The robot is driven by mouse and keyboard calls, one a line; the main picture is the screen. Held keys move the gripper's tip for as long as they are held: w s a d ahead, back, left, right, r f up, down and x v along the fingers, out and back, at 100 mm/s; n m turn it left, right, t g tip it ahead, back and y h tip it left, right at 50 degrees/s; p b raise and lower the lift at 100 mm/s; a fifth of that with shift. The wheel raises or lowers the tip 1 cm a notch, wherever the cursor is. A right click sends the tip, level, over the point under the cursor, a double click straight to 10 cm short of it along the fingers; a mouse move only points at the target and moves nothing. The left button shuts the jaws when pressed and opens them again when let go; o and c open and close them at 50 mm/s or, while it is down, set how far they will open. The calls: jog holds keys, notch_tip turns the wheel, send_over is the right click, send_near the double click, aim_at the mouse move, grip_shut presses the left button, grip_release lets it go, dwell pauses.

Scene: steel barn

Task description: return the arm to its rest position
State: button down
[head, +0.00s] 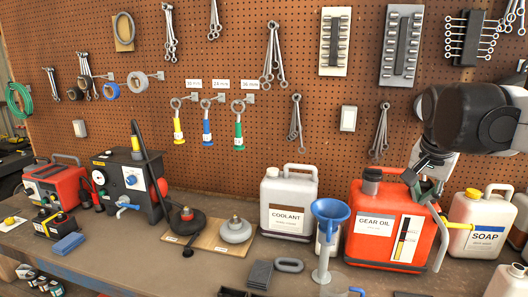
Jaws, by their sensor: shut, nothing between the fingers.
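My arm comes in from the right edge in the head view. My gripper (430,190) points down in front of the upper right part of the red gear oil can (367,255). Its fingers are shut and hold nothing. I cannot tell whether they touch the can. My gripper partly hides the can's top right corner and the pegboard behind.
A soap jug (480,222) stands right of the can. A blue funnel (330,212) and a coolant jug (288,203) stand left of it. Tools hang on the pegboard (240,70) behind. The workbench (130,265) has some bare room at the front left.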

jog(key=s+a+f+n+t+y+b, duration=0.2)
jog(key=s+a+f+n, duration=0.7)
jog(key=s+a+f, duration=0.7)
jog(key=shift+s+a+f+n+t+b, duration=0.35)
jog(key=shift+s+f+t+b, duration=0.3)
jog(key=shift+b, duration=0.35)
jog(key=shift+r, duration=0.1)
